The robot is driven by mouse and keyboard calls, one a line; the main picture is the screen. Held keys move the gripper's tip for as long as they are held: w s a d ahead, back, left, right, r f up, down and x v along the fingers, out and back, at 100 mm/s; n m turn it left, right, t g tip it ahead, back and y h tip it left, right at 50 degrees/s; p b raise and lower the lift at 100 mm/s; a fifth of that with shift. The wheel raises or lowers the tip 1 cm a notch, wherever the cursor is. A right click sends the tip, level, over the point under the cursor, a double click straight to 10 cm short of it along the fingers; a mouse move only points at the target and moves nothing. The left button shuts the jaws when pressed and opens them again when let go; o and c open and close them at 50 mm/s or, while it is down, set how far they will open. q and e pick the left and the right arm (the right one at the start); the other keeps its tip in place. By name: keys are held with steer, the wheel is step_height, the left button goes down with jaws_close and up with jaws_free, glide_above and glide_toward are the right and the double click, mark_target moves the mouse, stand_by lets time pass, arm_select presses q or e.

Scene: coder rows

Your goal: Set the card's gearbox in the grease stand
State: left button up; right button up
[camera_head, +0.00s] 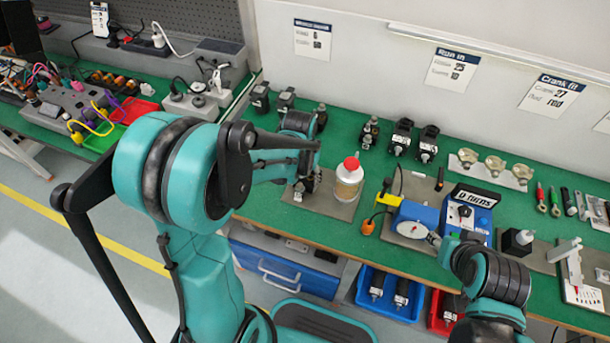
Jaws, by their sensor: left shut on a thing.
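My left gripper (304,178) is low over the left end of a grey plate on the bench, shut on a small dark gearbox (299,192) that is mostly hidden by the fingers. Whether the gearbox touches the plate I cannot tell. Cards hang on the wall; the leftmost card (312,40) is too small to read. My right gripper (437,241) is near a blue gauge device, its fingers unclear.
Several dark gearboxes (402,138) stand along the back of the green bench. Right of the plate are a blue box with a "0 turns" sign (466,214), a blue gauge device (413,220) and a yellow tool (388,197). Blue bin (392,294) and red bin (438,316) sit below.

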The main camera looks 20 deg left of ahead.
mark_target(303, 182)
stand_by(0.4)
arm_select(q)
steer(key=o, duration=1.3)
step_height(303, 182, up, 12)
steer(key=s, duration=0.1)
steer(key=shift+s, duration=0.4)
